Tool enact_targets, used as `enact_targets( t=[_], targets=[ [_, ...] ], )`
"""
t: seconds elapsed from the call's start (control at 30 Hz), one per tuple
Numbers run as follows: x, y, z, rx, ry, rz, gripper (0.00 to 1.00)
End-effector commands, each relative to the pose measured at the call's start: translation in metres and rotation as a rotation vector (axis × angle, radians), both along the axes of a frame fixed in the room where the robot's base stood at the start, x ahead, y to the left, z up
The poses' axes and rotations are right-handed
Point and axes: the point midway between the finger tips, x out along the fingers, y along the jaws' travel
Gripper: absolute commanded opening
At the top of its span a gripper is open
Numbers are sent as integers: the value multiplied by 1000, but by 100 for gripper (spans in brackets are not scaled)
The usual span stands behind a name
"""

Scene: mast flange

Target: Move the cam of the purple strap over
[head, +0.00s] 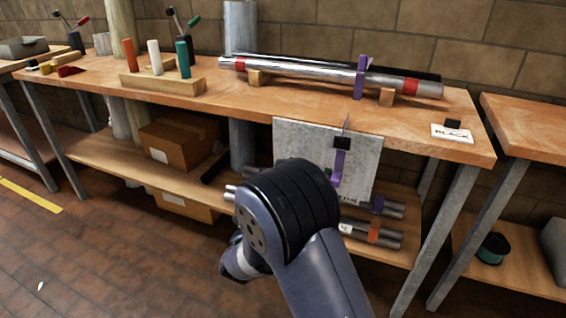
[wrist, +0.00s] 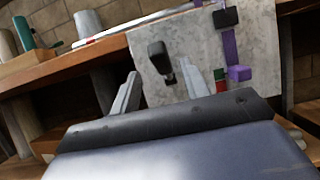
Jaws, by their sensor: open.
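The purple strap (head: 339,165) hangs down the front of a pale grey panel (head: 300,140) below the bench edge. A black cam (head: 342,143) sits on its upper part, with a thin piece standing up above it. In the wrist view the black cam (wrist: 227,17) and strap (wrist: 230,46) are at upper right, with a purple block (wrist: 239,73) at the strap's lower end. My gripper (wrist: 158,68) is open and empty, left of and below the cam. A black handle-like piece (wrist: 158,60) appears between its fingertips; contact cannot be told. My arm mostly hides the gripper in the head view.
A purple band (head: 361,75) is around a metal mast (head: 300,71) on wooden blocks. A black block (head: 453,124) and a lettered card (head: 452,134) lie at the bench's right. Tubes (head: 370,233) and boxes (head: 178,143) fill the lower shelf. Small red and green pieces (wrist: 221,80) show near the strap's end.

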Motion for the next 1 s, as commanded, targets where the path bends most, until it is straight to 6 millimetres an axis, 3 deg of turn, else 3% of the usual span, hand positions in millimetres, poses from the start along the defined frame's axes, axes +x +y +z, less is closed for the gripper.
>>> enact_targets(
  t=[0.2,0.4,0.77,1.0],
  targets=[
    [36,-15,16,1,-3,-5,44],
    [55,-21,24,1,0,-3,44],
    [59,-22,26,1,1,-1,44],
    [59,-22,26,1,1,-1,24]
  ],
)
